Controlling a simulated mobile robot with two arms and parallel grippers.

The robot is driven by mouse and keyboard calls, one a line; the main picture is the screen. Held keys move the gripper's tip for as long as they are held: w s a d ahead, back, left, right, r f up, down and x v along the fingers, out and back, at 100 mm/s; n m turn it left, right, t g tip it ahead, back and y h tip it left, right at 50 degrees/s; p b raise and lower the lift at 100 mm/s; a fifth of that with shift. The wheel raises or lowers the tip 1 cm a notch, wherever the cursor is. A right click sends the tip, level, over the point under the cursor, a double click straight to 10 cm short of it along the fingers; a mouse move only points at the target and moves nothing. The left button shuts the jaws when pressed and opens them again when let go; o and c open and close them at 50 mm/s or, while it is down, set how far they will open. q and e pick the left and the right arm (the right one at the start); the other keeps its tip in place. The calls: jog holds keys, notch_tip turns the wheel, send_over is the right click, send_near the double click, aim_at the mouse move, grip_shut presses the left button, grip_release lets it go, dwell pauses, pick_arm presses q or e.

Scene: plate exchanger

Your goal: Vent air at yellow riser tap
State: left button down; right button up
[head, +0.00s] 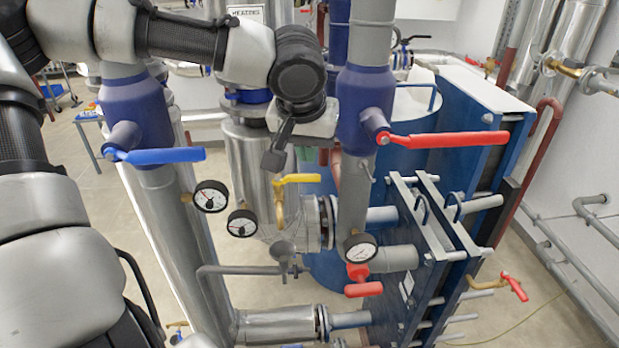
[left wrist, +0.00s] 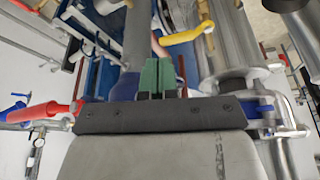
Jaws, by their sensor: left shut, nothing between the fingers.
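The yellow tap handle (head: 298,179) sits on a brass tap (head: 279,208) in front of the silver riser, in the middle of the head view. The handle points right. In the left wrist view the yellow handle (left wrist: 187,36) shows above and right of the fingers. A grey funnel (head: 283,249) stands below the tap. My right gripper is not in view.
A blue lever (head: 160,155) and a red lever (head: 445,140) stick out from blue valves on either side. Pressure gauges (head: 242,223) sit close left of the tap, another (head: 360,247) lower right. A red-handled tap (head: 362,281) hangs below. The plate exchanger (head: 440,245) fills the right.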

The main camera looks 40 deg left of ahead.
aim_at(306, 177)
pick_arm(q)
jog(key=w+a+f+n+p, duration=0.1)
jog(key=f, duration=0.2)
jog(key=w+a+f+n+p, duration=0.1)
jog(key=f, duration=0.2)
jog(key=w+a+f+y+p, duration=0.1)
jog(key=f+p, duration=0.1)
jog(key=f, duration=0.1)
jog(key=shift+n, duration=0.4)
jog(key=shift+w+a+f, duration=0.2)
jog(key=shift+w+a, duration=0.1)
jog(key=shift+w, duration=0.05)
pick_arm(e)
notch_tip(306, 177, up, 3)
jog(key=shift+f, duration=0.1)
